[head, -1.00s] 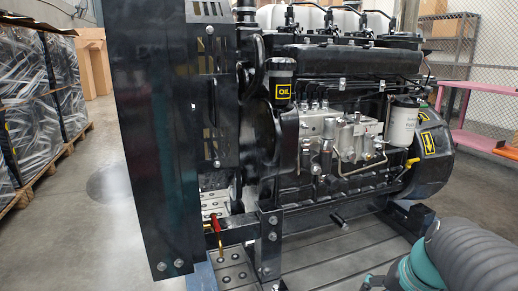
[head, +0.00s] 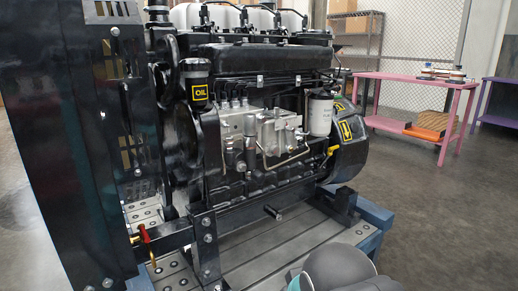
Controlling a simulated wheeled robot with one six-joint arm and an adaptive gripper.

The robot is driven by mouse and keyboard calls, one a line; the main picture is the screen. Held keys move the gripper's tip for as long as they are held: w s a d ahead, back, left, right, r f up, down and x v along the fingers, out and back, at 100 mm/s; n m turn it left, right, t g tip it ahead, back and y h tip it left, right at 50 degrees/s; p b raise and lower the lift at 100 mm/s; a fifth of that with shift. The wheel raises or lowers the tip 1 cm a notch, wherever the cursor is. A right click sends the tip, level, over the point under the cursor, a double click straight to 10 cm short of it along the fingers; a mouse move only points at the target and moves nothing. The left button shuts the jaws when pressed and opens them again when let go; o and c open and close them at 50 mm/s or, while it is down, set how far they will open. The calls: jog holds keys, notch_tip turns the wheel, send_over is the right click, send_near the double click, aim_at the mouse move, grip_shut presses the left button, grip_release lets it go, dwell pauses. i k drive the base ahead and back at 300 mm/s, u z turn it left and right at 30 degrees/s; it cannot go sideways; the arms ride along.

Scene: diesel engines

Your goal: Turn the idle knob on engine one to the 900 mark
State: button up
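A black diesel engine (head: 255,110) stands on a grey metal stand in the head view, with a yellow OIL label on its filler at the upper left. A silver fuel pump block (head: 262,132) with pipes and fittings is on its near side. I cannot make out an idle knob or a 900 mark at this size. I cannot tell from any label whether this is engine one. A grey and teal rounded part of my arm shows at the bottom edge, below the engine. My gripper is not in view.
A tall black radiator panel (head: 60,150) blocks the left side. A red-handled valve (head: 146,235) sits low by the stand. A pink table (head: 415,80) with an orange item stands at the back right, with a purple table (head: 500,85) beyond. The floor at right is clear.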

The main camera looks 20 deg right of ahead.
aim_at(274, 150)
jog(key=u, duration=0.5)
jog(key=k, duration=1.15)
jog(key=z, duration=0.75)
jog(key=i, duration=0.95)
jog(key=z, duration=0.75)
